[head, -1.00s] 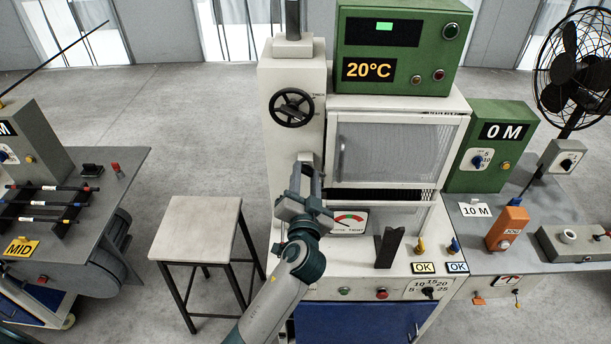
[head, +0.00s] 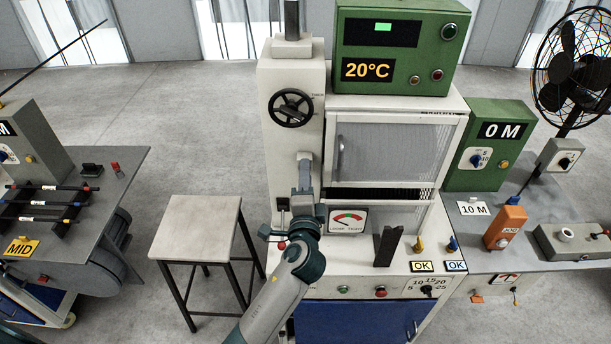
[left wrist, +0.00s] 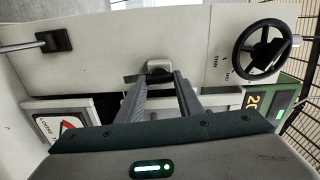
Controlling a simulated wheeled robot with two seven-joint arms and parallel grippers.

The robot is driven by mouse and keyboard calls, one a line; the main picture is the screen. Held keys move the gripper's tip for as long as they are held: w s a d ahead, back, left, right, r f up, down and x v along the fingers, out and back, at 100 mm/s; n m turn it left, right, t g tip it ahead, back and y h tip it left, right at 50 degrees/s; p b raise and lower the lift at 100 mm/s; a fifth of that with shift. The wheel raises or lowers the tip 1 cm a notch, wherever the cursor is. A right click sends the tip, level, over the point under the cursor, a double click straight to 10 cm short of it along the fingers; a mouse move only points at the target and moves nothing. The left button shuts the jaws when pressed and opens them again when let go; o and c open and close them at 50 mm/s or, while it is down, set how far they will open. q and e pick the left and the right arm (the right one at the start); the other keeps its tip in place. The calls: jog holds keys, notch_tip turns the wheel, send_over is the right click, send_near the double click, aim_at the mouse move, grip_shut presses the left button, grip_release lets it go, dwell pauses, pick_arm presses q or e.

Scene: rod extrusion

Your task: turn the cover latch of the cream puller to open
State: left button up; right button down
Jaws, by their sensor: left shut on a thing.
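The cream puller (head: 291,160) is the cream column and cabinet with a black handwheel (head: 291,108). My left gripper (head: 305,187) is up against the column front below the handwheel. Its fingers are shut on a small pale block (left wrist: 159,68) that stands out from the column, seen between the fingertips in the left wrist view. I cannot tell for certain that this block is the cover latch. A mesh cover door (head: 402,153) with a grey handle is to the right. A lever on a black mount (left wrist: 54,40) shows in the left wrist view. My right gripper is out of view.
A loose/tight dial (head: 348,221) and a dark upright bracket (head: 387,245) stand right of the gripper. A green box reading 20°C (head: 396,45) sits on top. A stool (head: 198,228) stands left. A side bench with an orange device (head: 505,228) is at right.

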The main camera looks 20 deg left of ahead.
pick_arm(q)
jog(key=shift+m, duration=0.6)
jog(key=o, duration=1.1)
jog(key=b+v, duration=0.6)
jog(key=v, duration=1.1)
jog(key=shift+s+d+r+b, duration=0.1)
jog(key=shift+s+b, duration=0.1)
jog(key=shift+b, duration=0.2)
